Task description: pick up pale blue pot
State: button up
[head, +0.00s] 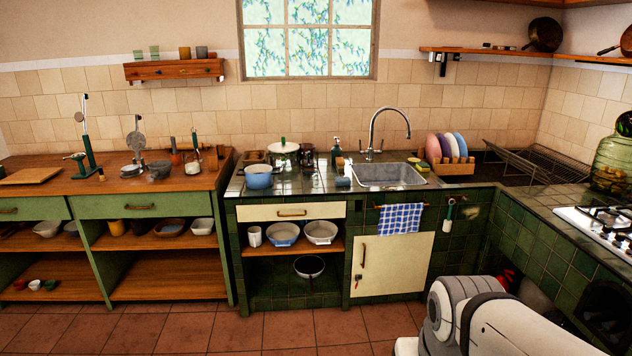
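The pale blue pot (259,177) stands upright on the dark green tiled counter, near its front left edge. It is left of the sink and just in front of a white lidded pot (284,154). Its near side and rim show clearly. White and grey parts of my own body show at the lower right, well apart from the pot. My gripper does not show in the head view.
The sink (392,174) and its tall tap lie to the right of the pot. A soap bottle (336,150) stands between them. Bowls (283,234) sit on the shelf below. The tiled floor (290,330) in front is clear.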

aim_at(258, 176)
jog(key=u, duration=0.15)
jog(key=i, duration=1.6)
jog(key=u, duration=0.45)
jog(key=i, duration=2.15)
jog(key=u, duration=0.4)
